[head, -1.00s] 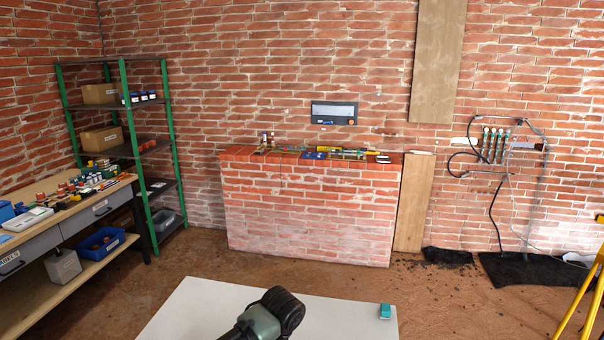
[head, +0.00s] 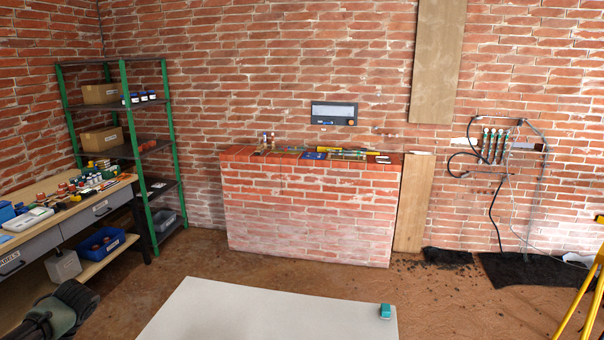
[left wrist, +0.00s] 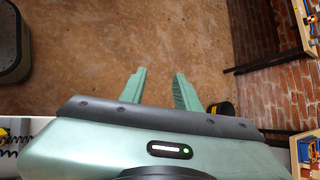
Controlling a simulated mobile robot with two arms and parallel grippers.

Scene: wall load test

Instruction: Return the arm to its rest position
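My left arm (head: 62,310) shows at the lower left of the head view, beside the workbench and left of the white table. Its gripper fingers cannot be made out there. In the left wrist view my left gripper (left wrist: 160,77) has its two green fingers apart, with nothing between them and the brown floor behind. My right gripper is in neither view.
The workbench (head: 80,204) with a blue bin (head: 100,243) stands at the left. A low brick wall (head: 308,215) stands ahead, with open floor before it.

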